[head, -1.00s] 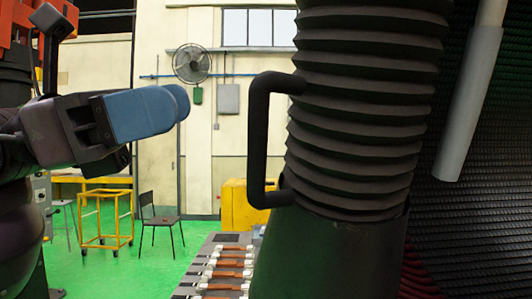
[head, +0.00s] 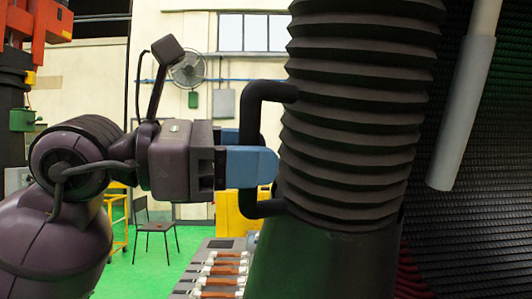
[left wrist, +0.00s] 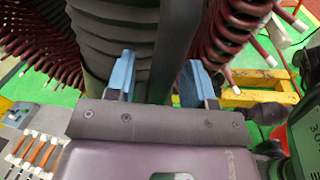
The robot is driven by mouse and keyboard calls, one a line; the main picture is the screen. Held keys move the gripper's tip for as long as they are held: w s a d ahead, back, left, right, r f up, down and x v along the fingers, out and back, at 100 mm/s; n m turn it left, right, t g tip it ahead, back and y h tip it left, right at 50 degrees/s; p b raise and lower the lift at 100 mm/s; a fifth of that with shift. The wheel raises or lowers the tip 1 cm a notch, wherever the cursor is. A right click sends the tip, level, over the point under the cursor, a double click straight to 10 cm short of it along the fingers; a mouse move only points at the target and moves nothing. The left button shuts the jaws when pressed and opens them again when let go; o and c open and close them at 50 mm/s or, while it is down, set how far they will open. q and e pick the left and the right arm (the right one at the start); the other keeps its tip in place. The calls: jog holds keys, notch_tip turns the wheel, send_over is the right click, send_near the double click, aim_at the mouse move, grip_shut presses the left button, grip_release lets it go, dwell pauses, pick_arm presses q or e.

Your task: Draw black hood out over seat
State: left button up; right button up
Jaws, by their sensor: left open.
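The black hood (head: 355,120) is a ribbed, bellows-like sleeve standing upright in the head view, above a smooth dark lower part (head: 325,255). A black bar handle (head: 252,112) sticks out from its left side. My left gripper (head: 262,155) is open at the handle, its blue fingers on either side of the vertical bar. The left wrist view shows the bar (left wrist: 172,45) between the spread fingers (left wrist: 158,78), with gaps, and the hood (left wrist: 108,30) beyond. I cannot tell which part is the seat. My right gripper is not in view.
A grey cylinder (head: 462,115) hangs right of the hood, before a dark ribbed wall (head: 500,205). Dark red coils (left wrist: 225,35) flank the hood in the wrist view. A rack with several copper-coloured pieces (head: 222,270) stands lower left. A chair (head: 155,228) stands farther back.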

pick_arm(q)
jog(key=shift+x, duration=0.85)
grip_shut()
